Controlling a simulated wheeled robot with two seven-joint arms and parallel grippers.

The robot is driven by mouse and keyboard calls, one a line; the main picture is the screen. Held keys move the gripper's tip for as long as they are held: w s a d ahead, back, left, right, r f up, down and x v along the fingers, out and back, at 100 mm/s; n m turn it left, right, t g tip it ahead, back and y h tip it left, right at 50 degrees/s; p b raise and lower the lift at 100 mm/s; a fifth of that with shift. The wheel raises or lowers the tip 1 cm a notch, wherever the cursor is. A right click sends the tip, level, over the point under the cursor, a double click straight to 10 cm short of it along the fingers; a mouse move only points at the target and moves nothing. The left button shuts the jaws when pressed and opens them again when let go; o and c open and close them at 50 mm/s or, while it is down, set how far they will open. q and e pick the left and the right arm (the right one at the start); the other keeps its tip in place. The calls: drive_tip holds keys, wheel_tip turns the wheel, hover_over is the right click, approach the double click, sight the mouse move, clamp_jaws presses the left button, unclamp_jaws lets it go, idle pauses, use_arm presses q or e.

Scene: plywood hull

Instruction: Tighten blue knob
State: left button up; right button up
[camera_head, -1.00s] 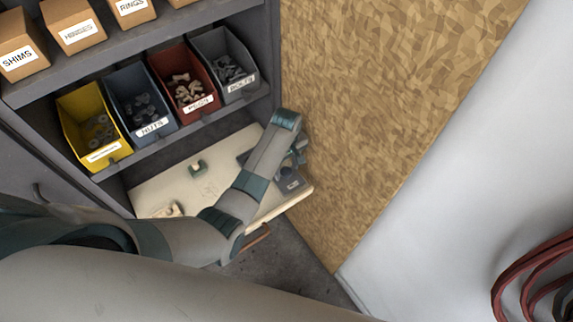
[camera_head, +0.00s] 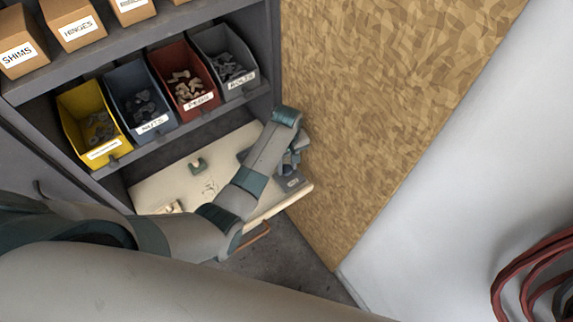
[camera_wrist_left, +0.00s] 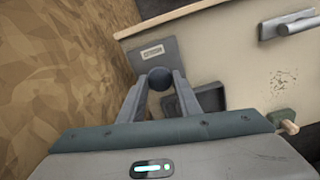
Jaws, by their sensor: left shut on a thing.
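The blue knob (camera_wrist_left: 160,78) looks dark and round in the left wrist view. It sits in front of a grey plate with a small label on a cream board (camera_wrist_left: 225,50). My left gripper (camera_wrist_left: 161,84) has one finger on each side of the knob and is shut on it. In the head view my left gripper (camera_head: 291,160) is at the right end of the cream board (camera_head: 165,188), mostly behind my forearm. The knob cannot be made out there. My right gripper is not in view.
A grey shelf above the board holds yellow (camera_head: 92,124), blue (camera_head: 140,100), red (camera_head: 184,78) and grey (camera_head: 224,64) bins. A chipboard wall (camera_head: 370,110) stands close to the right of my gripper. A grey latch (camera_wrist_left: 290,25) is on the board.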

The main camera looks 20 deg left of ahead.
use_arm(q)
drive_tip(key=m, duration=0.5)
drive_tip(key=shift+a, duration=0.1)
drive_tip(key=m, duration=0.5)
drive_tip(key=shift+m, duration=0.4)
drive_tip(key=m, duration=0.5)
drive_tip(key=shift+w+r, duration=0.1)
drive_tip(key=m, duration=0.5)
drive_tip(key=shift+m, duration=0.4)
drive_tip(key=m, duration=0.5)
drive_tip(key=shift+w+m, duration=0.1)
drive_tip(key=shift+m, duration=0.2)
drive_tip(key=m, duration=0.3)
drive_tip(key=shift+m, duration=0.3)
drive_tip(key=m+b, duration=0.2)
drive_tip(key=m, duration=0.2)
drive_tip(key=shift+m+b, duration=0.75)
drive_tip(key=shift+m, duration=1.65)
